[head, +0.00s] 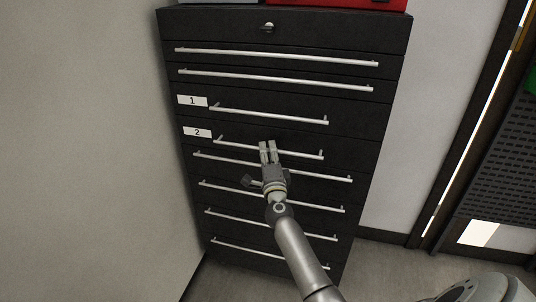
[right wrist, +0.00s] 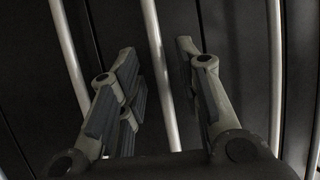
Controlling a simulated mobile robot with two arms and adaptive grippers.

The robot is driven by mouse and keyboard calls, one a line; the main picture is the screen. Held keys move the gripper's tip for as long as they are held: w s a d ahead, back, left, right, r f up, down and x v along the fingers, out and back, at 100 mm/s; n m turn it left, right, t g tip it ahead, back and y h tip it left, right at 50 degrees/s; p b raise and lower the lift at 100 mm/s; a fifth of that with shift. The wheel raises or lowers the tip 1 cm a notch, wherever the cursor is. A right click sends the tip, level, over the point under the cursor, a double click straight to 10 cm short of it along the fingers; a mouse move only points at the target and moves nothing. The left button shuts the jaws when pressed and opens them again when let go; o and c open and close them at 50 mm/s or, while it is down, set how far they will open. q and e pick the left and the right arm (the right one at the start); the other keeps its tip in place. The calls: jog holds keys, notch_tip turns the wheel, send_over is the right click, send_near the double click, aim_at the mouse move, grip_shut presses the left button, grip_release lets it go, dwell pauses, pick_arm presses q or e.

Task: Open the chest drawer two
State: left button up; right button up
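The black chest (head: 285,105) has several drawers with long silver bar handles. Drawer two, marked by a white label "2" (head: 197,133), looks closed, flush with its neighbours. Its shorter handle (head: 304,153) runs slightly down to the right. My right gripper (head: 267,147) is in front of this handle, near its middle, and hides part of it. In the right wrist view my right gripper (right wrist: 158,58) is open. A silver bar (right wrist: 154,35), seemingly this handle, runs between the two fingers, with visible gaps on both sides. My left gripper is not in view.
Drawer one with label "1" (head: 192,101) is just above, and another handle (head: 335,178) lies close below. A pale wall (head: 90,130) stands left of the chest. A red object (head: 345,3) sits on top. Floor shows (head: 385,270) to the right.

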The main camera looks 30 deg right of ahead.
jog(key=shift+w+d+r, duration=0.1)
jog(key=shift+w, duration=0.1)
grip_shut()
dwell(0.4)
